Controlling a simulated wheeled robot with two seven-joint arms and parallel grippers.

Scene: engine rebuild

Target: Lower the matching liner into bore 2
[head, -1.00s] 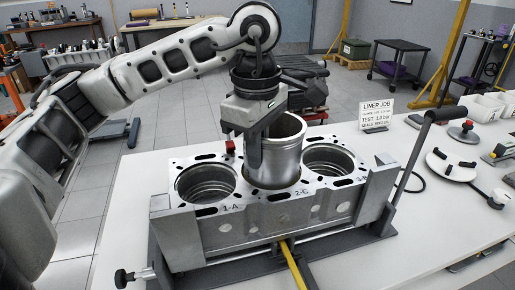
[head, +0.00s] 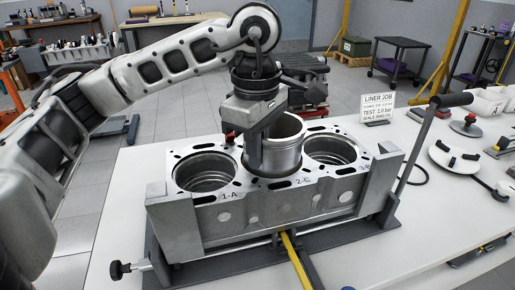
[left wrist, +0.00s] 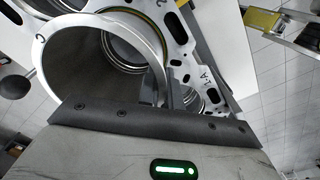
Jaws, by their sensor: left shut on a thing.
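The metal engine block (head: 285,212) stands in a fixture, with open bore 1 (head: 205,172) marked 1-A and open bore 3 (head: 331,150) on either side. A silver cylinder liner (head: 288,155) stands upright at bore 2, marked 2-C, its lower end inside the bore and its upper part above the deck. My left gripper (head: 262,158) is shut on the liner's wall. In the left wrist view the liner (left wrist: 85,75) has a C on its rim, and a dark finger pad crosses in front of it.
A LINER JOB card (head: 377,106) stands behind the block. A black-handled lever (head: 428,130) rises at its right. A round white tool (head: 455,160) and other parts lie on the right of the white table (head: 390,262). A red piece (head: 229,138) shows behind the block.

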